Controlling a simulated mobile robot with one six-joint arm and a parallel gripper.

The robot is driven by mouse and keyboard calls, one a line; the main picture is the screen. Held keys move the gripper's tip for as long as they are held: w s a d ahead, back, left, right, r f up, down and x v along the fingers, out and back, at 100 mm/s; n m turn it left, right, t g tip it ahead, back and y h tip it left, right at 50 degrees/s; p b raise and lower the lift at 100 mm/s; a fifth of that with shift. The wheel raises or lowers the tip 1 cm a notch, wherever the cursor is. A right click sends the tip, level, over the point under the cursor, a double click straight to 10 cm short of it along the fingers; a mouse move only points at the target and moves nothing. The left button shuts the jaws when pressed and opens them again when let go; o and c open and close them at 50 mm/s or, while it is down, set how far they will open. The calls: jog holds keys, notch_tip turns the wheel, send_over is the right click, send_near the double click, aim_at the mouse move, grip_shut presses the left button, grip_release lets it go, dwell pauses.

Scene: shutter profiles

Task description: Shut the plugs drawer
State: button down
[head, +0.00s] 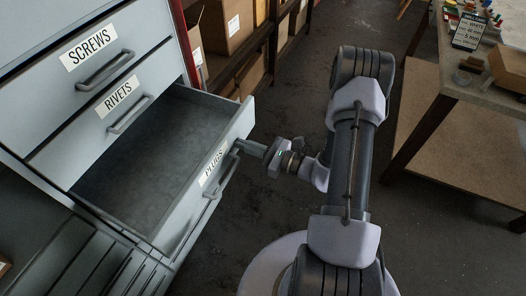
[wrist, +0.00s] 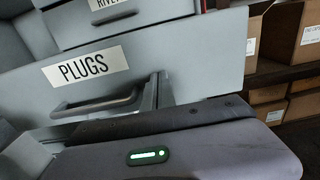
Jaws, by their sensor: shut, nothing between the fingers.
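The plugs drawer (head: 208,193) is pulled well out of the grey cabinet and looks empty inside. Its front carries the PLUGS label and a bar handle (head: 208,206). My gripper (head: 239,146) is shut and holds nothing. Its tip is at the drawer front, near the far end, to the right of the label. In the wrist view the drawer front (wrist: 200,58) fills the middle, with its handle (wrist: 100,106) left of my fingers (wrist: 160,90). I cannot tell for sure whether the fingertips touch the front.
The screws drawer (head: 85,62) and rivets drawer (head: 110,112) above are shut. Shelves with cardboard boxes (head: 228,22) stand behind the cabinet. A workbench (head: 480,85) with small items is at the right. Dark floor (head: 290,95) lies open between them.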

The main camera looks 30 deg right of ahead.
send_near(177, 128)
jog(key=w+a+r, duration=0.1)
jog(key=w+a, duration=0.1)
jog(key=w+a+r, duration=0.2)
jog(key=w, duration=0.1)
jog(key=w+a+r, duration=0.1)
jog(key=w+a, duration=0.1)
jog(key=shift+w+r+b, duration=0.35)
jog(key=shift+w+b, duration=0.05)
jog(key=shift+d+r, duration=0.1)
jog(key=shift+r, duration=0.05)
jog(key=shift+w+r, duration=0.1)
jog(key=shift+r, duration=0.05)
